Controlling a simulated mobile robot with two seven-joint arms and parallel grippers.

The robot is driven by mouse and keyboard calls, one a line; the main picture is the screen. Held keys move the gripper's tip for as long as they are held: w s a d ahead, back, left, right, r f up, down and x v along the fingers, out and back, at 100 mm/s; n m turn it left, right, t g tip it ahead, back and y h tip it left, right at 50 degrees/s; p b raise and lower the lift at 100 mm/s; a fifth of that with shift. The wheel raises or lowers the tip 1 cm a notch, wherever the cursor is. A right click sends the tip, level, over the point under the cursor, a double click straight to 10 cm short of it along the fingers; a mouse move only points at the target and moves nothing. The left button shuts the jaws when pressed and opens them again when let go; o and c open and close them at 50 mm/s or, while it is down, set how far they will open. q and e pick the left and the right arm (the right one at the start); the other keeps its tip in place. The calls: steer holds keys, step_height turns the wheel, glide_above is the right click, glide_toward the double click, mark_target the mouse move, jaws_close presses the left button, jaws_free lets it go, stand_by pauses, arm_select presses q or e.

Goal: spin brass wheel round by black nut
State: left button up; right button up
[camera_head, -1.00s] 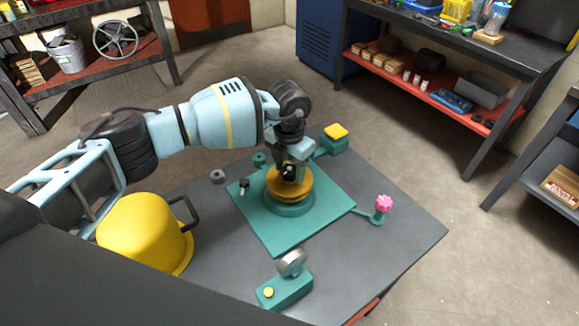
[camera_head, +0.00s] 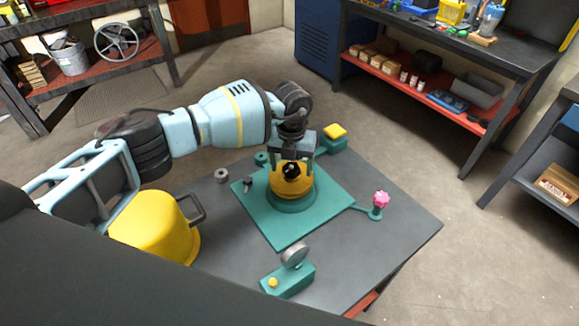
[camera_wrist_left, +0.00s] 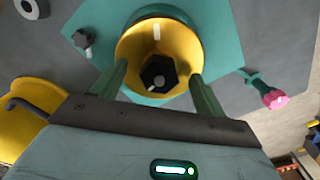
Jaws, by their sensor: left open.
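The brass wheel (camera_head: 302,187) sits on a round teal base in the middle of the teal plate (camera_head: 270,229). The black nut (camera_head: 291,170) stands at its centre, and a pale mark shows on its top in the left wrist view (camera_wrist_left: 157,75). My left gripper (camera_head: 298,153) is over the far side of the wheel, pointing down. In the left wrist view its two fingers (camera_wrist_left: 157,88) are spread wide, one on each side of the nut, apart from it. Whether the fingertips touch the wheel cannot be told. My right gripper is not seen.
A yellow pot (camera_head: 155,228) with a dark handle stands at the left of the table. A pink knob (camera_head: 380,199) is at the right, a yellow-topped teal block (camera_head: 335,131) behind, and a teal box with a grey disc (camera_head: 294,254) in front. The table's right front is bare.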

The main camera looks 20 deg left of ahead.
arm_select(q)
steer(key=n, duration=0.4)
steer(key=shift+s+f, duration=0.1)
steer(key=shift+f, duration=0.15)
steer(key=n, duration=0.5)
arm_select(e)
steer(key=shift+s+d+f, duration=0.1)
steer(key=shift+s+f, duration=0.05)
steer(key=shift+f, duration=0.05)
